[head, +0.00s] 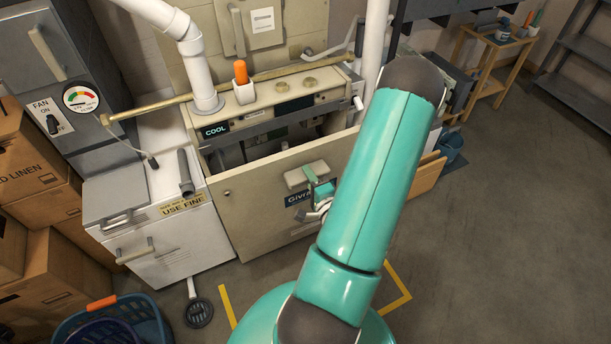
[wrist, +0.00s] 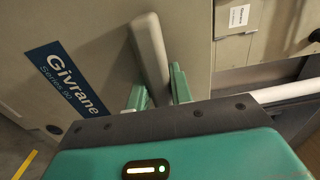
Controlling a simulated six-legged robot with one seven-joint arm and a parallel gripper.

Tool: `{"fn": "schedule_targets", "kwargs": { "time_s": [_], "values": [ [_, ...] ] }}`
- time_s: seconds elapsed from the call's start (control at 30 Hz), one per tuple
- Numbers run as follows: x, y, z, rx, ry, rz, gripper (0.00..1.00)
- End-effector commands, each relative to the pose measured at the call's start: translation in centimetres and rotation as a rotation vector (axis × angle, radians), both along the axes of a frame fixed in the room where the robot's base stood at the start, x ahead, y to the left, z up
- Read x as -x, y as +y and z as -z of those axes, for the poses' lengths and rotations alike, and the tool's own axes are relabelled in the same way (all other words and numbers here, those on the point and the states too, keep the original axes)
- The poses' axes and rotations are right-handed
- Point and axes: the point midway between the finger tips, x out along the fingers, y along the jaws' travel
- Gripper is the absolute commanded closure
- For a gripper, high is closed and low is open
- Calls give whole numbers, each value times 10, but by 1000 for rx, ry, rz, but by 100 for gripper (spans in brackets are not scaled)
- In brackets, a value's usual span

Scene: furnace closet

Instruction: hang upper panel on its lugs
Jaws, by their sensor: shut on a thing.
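The beige panel (head: 252,215) with the blue Givrane label stands in front of the furnace cabinet (head: 285,100). In the wrist view the panel (wrist: 90,25) fills the left half. Its pale bar handle (wrist: 149,50) lies between the fingers of my gripper (wrist: 158,90), which is shut on it. In the head view my gripper (head: 322,191) is at the handle (head: 305,174), partly behind my arm. A dark opening (head: 265,147) shows above the panel's top edge. I cannot make out the lugs, or whether the panel touches them.
A second beige panel (head: 225,45) with a paper label stands behind the cabinet. A blue basket (head: 110,325) is at front left. Open floor (head: 500,220) lies to the right.

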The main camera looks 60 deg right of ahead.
Motion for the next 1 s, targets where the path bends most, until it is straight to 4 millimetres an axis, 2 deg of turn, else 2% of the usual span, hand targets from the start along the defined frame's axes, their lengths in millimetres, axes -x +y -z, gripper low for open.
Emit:
{"fn": "schedule_targets", "kwargs": {
  "time_s": [0.27,1.0],
  "values": [
    [-6,-3,-1,4,-5,-3,100],
    [-56,-32,-2,6,-6,-4,100]
  ]
}}
